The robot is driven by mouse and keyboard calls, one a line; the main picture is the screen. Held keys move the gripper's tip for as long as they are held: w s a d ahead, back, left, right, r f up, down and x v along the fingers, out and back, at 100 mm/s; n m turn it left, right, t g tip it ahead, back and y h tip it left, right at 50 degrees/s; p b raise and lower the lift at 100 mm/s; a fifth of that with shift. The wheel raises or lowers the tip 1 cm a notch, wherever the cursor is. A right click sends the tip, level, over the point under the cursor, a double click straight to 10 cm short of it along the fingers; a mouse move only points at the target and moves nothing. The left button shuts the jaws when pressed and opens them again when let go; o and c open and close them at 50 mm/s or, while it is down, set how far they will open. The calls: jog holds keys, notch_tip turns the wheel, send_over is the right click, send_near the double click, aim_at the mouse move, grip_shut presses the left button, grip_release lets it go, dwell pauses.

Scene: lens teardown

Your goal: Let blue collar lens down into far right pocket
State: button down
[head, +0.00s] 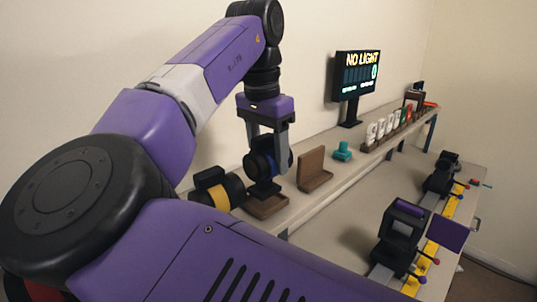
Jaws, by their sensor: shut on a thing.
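My gripper (267,148) points straight down in the head view and is shut on the blue collar lens (262,163). The lens is a dark round body with a blue band, partly covered by the fingers. A black piece (264,188) shows directly under the lens. Below that is a small brown tray (267,209) on the shelf. I cannot tell whether the lens touches the black piece. I cannot make out the far right pocket.
An upright brown board (314,169) and a teal piece (342,152) stand to the right. A screen (357,76) reads "NO LIGHT". Black rail-mounted devices (399,238) stand on the lower bench.

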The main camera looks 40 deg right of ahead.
aim_at(266, 135)
jog(key=shift+f, duration=1.35)
dwell(1.0)
jog(key=shift+c, duration=2)
grip_release()
jog(key=shift+a+r+b, duration=0.25)
jog(key=shift+r+b, duration=0.05)
jog(key=shift+r, duration=1.65)
jog(key=shift+a+r+b, duration=0.2)
jog(key=shift+r+b, duration=0.1)
jog(key=shift+r, duration=1.65)
